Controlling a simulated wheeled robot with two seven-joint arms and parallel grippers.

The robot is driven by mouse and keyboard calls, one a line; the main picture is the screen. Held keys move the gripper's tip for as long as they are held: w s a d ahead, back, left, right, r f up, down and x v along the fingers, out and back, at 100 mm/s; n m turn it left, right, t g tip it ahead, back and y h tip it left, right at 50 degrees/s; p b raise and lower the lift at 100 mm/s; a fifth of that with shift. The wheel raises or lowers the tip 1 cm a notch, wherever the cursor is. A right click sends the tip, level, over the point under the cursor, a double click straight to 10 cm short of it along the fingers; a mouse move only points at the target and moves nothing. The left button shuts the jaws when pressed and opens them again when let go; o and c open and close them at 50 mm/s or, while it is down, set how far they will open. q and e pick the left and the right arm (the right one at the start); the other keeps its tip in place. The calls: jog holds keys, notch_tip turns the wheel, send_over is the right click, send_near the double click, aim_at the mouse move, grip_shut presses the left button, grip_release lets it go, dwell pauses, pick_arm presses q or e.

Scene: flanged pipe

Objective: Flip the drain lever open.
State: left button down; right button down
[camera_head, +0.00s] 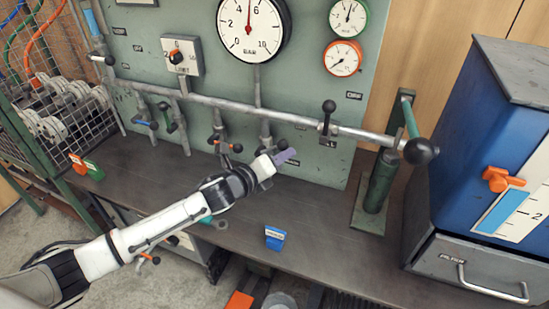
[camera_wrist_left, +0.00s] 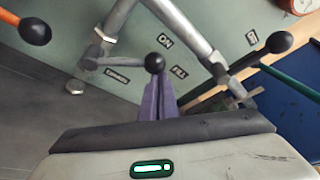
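The drain lever (camera_wrist_left: 125,62) shows in the left wrist view as a short grey arm with a black ball knob (camera_wrist_left: 154,63). It reaches sideways from a valve on a downpipe, above a small label that is hard to read. My left gripper (camera_head: 287,156) has purple fingers, which also show in the left wrist view (camera_wrist_left: 160,88). The fingers look closed together, with nothing visible between them. Their tips are right by the knob; I cannot tell whether they touch it. In the head view my gripper largely hides this lever. My right gripper is not in view.
A long grey pipe (camera_head: 225,103) crosses the green panel (camera_head: 305,95), with an upright black-knobbed lever (camera_head: 328,115) on it. An orange-handled valve (camera_head: 228,146) is left of my gripper. A green pump (camera_head: 380,182) and blue cabinet (camera_head: 460,140) stand right. A blue block (camera_head: 275,238) lies on the bench.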

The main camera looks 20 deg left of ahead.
pick_arm(q)
jog(key=shift+a+r+n+h, duration=0.3)
jog(key=shift+a+r+n, duration=0.25)
jog(key=shift+r+n, duration=0.25)
jog(key=a+r+n+t+h+b, duration=0.1)
jog(key=a+r+n+t+b, duration=0.1)
jog(key=a+n, duration=0.4)
jog(key=shift+a+r+n+t+h, duration=0.15)
jog(key=shift+r+n+t+h, duration=0.15)
jog(key=shift+r+n+t, duration=0.35)
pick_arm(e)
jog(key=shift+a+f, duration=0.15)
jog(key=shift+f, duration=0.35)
pick_arm(q)
jog(key=shift+r+n, duration=0.1)
jog(key=shift+n, duration=0.15)
jog(key=d+r+p, duration=0.1)
jog(key=d+p, duration=0.1)
jog(key=d, duration=0.3)
jog(key=r+v, duration=0.1)
jog(key=v, duration=0.9)
jog(key=shift+s+a+f+b, duration=0.15)
jog(key=shift+a+f+b, duration=0.15)
jog(key=shift+a+b, duration=0.2)
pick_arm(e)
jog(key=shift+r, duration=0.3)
